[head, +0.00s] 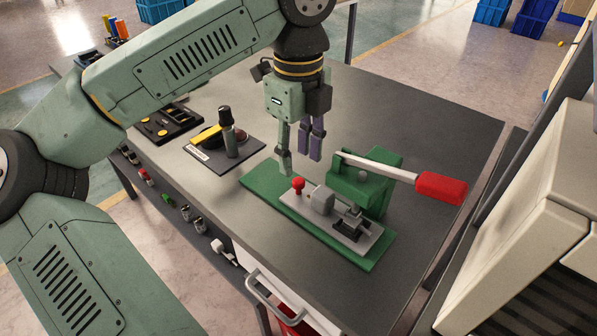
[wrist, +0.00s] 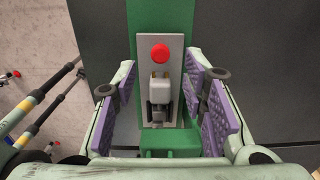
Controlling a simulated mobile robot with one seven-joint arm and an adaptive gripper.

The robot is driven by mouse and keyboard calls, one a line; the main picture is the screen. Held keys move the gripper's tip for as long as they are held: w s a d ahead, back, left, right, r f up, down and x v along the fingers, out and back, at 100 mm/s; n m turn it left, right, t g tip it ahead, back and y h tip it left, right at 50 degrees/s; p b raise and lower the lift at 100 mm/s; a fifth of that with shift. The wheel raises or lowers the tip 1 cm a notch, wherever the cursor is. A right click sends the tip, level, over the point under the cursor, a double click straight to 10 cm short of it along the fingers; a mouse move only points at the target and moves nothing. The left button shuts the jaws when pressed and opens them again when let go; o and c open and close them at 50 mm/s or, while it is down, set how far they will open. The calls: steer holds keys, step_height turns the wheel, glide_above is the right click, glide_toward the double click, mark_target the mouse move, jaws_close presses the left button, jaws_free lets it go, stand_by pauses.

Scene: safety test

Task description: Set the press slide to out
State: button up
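The press (head: 365,184) has a green body on a green base plate (head: 262,180), with a lever ending in a red handle (head: 440,188). A grey slide (head: 320,200) lies on a light grey rail plate, with a red knob (head: 298,184) at its left end. In the wrist view the red knob (wrist: 161,53) is at the top of the plate, with the slide block (wrist: 160,84) below it. My gripper (head: 300,163) points down above the knob end of the base, its fingers apart and nothing between them. In the wrist view the purple finger pads (wrist: 165,115) stand apart.
A black tool mat (head: 215,158) with a yellow-and-black tool and an upright cylinder lies left of the press. A dark tray with yellow pieces (head: 165,122) is farther left. A beige cabinet (head: 530,220) stands at the right. The table behind the press is clear.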

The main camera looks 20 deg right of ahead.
mark_target(298, 180)
steer(key=shift+f, duration=2.65)
steer(key=shift+c, duration=0.5)
jaws_close()
